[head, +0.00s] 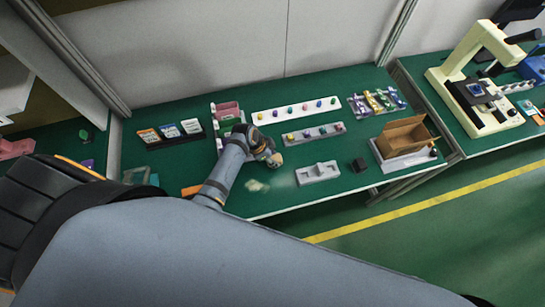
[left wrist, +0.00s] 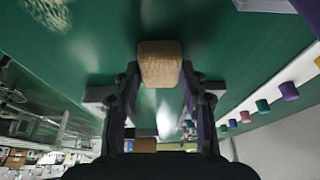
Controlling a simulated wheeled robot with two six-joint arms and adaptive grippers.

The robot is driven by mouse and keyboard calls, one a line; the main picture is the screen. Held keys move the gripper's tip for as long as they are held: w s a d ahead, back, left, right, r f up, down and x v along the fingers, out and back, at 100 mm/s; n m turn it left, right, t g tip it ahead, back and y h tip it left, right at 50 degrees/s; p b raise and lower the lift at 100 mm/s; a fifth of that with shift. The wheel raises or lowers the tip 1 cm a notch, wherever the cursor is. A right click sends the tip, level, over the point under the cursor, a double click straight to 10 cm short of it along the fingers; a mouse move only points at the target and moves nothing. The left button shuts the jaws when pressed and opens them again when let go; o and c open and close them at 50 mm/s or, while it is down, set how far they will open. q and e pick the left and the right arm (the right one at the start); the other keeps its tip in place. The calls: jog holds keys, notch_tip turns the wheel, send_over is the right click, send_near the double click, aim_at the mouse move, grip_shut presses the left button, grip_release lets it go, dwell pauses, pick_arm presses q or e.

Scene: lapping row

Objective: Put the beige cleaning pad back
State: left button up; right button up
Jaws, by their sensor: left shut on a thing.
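My left gripper (head: 268,158) is over the middle of the green bench. It is shut on the beige cleaning pad (left wrist: 160,64), a small block with a speckled face, gripped between both fingertips in the left wrist view. In the head view the pad (head: 276,160) shows small at the gripper's tip. Green bench surface shows around the pad in the wrist view; I cannot tell the exact gap. My right gripper is in neither view.
A grey tray with recesses (head: 318,173) lies right of the gripper, beside a black block (head: 358,165). Racks with coloured knobs (head: 294,111) stand behind. A pale patch (head: 257,186) lies near the front edge. An open cardboard box (head: 403,137) is at right.

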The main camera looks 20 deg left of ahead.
pick_arm(q)
jog(key=o, duration=1)
jog(key=shift+f, duration=0.1)
jog(key=v, duration=1.2)
